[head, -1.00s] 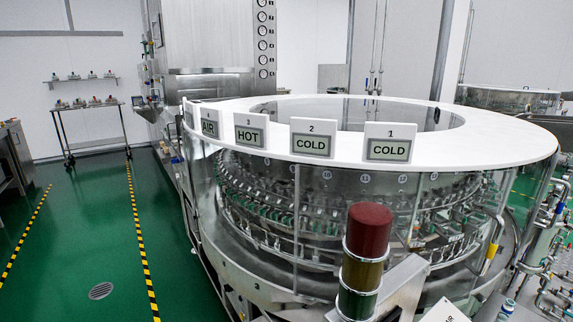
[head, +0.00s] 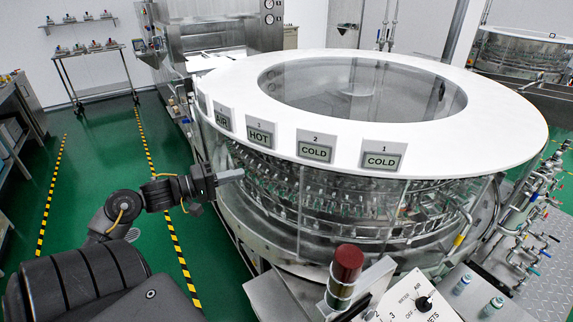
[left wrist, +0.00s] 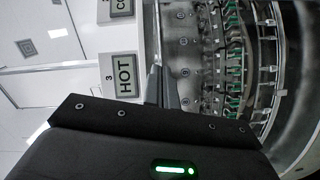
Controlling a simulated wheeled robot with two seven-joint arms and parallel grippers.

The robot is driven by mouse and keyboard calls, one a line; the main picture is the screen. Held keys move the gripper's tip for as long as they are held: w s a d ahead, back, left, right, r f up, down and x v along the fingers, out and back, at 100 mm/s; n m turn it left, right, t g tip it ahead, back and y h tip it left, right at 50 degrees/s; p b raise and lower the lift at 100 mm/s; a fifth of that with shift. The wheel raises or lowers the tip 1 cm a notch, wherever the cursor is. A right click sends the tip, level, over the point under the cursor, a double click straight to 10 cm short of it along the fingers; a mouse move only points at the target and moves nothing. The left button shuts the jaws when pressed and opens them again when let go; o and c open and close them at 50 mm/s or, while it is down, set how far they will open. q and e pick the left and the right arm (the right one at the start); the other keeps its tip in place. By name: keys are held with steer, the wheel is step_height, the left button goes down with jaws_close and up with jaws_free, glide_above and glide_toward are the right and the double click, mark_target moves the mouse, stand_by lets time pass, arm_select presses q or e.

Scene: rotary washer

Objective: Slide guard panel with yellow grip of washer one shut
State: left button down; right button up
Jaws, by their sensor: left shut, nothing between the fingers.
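The rotary washer (head: 262,190) fills the middle of the head view, with a white ring top and clear guard panels around its side. A small yellow grip (head: 459,240) shows on the guard panel (head: 440,212) at the front right. I cannot tell how far that panel stands open. My left gripper (head: 238,175) is shut and empty at the washer's left side, below the HOT sign (head: 260,134), far from the yellow grip. In the left wrist view its fingers (left wrist: 165,84) point toward the washer beside the HOT sign (left wrist: 125,74). My right gripper is out of view.
A red-topped signal light (head: 346,264) and a control panel with a black knob (head: 424,303) stand at the front. Pipes and valves (head: 530,210) crowd the right side. Green floor (head: 100,165) is clear on the left.

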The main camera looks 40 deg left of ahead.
arm_select(q)
steer(key=shift+s+d+r+n+g+h, duration=0.15)
steer(key=shift+s+d+r+n+h, duration=0.15)
steer(key=shift+d+n, duration=0.3)
steer(key=shift+s+d+r+n+g+h, duration=0.1)
steer(key=shift+d+r+n+g+h, duration=0.05)
steer(key=shift+d+n+h, duration=0.4)
steer(key=p+x, duration=0.2)
steer(key=x, duration=0.7)
steer(key=shift+w+r+p, duration=0.2)
steer(key=shift+w+p, duration=0.2)
steer(key=shift+w, duration=0.05)
steer(key=d, duration=0.1)
steer(key=w+d+p, duration=0.1)
steer(key=d, duration=0.1)
steer(key=shift+f, duration=0.1)
steer(key=shift+w+d, duration=0.1)
steer(key=shift+d, duration=0.35)
steer(key=shift+f, duration=0.1)
